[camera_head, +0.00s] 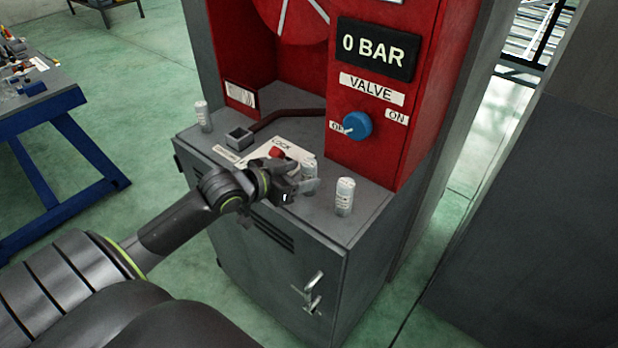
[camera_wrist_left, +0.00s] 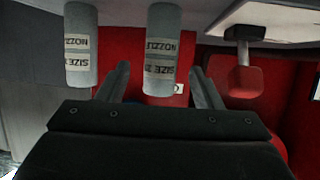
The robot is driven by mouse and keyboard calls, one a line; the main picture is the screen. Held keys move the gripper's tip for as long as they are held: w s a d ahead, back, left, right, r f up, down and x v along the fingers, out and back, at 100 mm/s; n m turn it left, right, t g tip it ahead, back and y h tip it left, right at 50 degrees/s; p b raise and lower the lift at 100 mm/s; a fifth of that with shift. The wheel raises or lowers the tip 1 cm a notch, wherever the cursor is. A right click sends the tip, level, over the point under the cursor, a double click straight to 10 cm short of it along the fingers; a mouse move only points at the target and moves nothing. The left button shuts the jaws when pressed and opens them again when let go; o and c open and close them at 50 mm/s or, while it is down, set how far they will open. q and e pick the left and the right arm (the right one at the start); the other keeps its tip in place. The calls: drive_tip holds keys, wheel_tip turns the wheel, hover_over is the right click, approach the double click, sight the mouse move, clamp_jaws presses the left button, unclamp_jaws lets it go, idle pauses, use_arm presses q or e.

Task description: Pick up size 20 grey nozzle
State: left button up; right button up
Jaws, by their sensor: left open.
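Three small grey nozzles with pale labels stand upright on the grey cabinet top. In the head view one is at the left (camera_head: 203,116), one in the middle (camera_head: 308,172) and one at the right (camera_head: 345,196). My left gripper (camera_head: 290,186) is at the middle nozzle and partly covers it. In the left wrist view my left gripper (camera_wrist_left: 160,75) is open, with the middle nozzle (camera_wrist_left: 162,50) between its fingers' directions. Its label reads "SIZE 2" with an unclear last digit. Another nozzle (camera_wrist_left: 80,45) stands beside the left finger. My right gripper does not show.
Behind stands a red panel with a blue valve knob (camera_head: 357,125) and a "0 BAR" display (camera_head: 376,48). A blue-legged table (camera_head: 45,105) stands at the left.

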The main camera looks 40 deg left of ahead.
sight(315, 168)
use_arm(q)
drive_tip(key=shift+r+p+x, duration=0.15)
drive_tip(key=shift+p+x, duration=0.1)
drive_tip(key=shift+x, duration=1.05)
drive_tip(key=shift+r+p+x, duration=0.2)
drive_tip(key=shift+x, duration=1.15)
drive_tip(key=shift+w, duration=0.1)
drive_tip(key=c, duration=1.2)
